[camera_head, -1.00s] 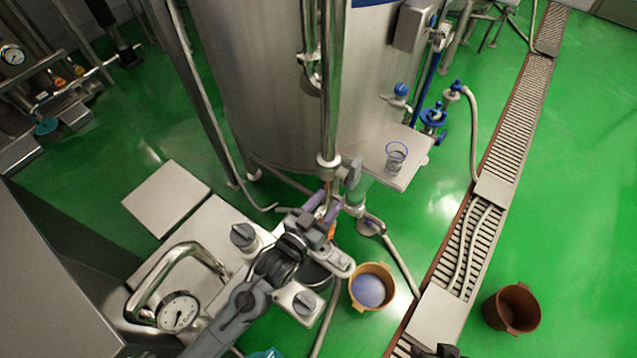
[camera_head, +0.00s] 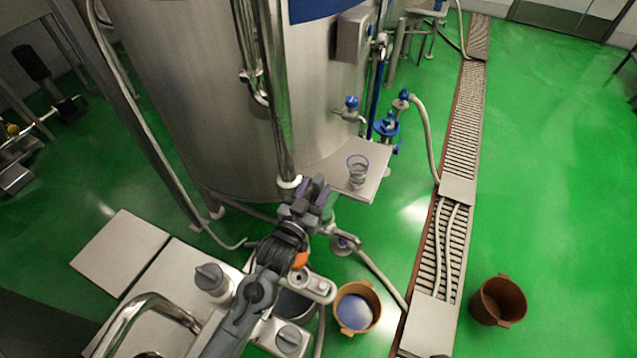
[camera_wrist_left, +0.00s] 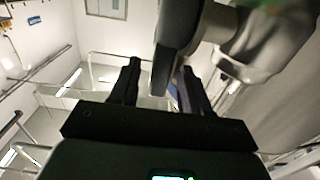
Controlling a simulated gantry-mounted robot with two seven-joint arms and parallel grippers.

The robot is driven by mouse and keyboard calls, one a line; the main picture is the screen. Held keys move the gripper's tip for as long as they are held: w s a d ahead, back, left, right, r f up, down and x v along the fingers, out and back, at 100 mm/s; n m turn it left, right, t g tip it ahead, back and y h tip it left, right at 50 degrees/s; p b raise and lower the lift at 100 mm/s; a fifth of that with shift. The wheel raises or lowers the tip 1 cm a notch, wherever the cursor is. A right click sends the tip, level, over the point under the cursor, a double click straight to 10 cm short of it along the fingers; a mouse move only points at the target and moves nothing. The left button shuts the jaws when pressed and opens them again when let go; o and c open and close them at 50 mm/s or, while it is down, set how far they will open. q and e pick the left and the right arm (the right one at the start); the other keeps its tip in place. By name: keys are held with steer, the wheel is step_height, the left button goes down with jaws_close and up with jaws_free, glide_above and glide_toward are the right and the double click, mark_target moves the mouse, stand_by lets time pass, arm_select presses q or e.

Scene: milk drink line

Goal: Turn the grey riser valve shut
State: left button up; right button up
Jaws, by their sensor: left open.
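The steel riser pipe (camera_head: 278,100) runs down the front of the big tank in the head view. My left gripper (camera_head: 318,193) is at the pipe's lower end and hides most of the valve there. In the left wrist view the grey riser valve's handle (camera_wrist_left: 178,40) shows as a dark grey lever reaching between the fingertips of my open left gripper (camera_wrist_left: 158,82). Whether either finger touches it, I cannot tell. A bright metal valve body and pipe (camera_wrist_left: 265,40) lie just to the right. My right gripper is not in view.
A glass (camera_head: 357,172) stands on a steel shelf (camera_head: 376,178) right of the gripper. Blue-handled valves (camera_head: 386,126) are behind it. A brown bucket (camera_head: 372,325) with bluish contents stands below, and another bucket (camera_head: 498,300) is right of the floor drain (camera_head: 462,120).

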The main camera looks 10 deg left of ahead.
arm_select(q)
steer(key=shift+x, duration=1.2)
jaws_close()
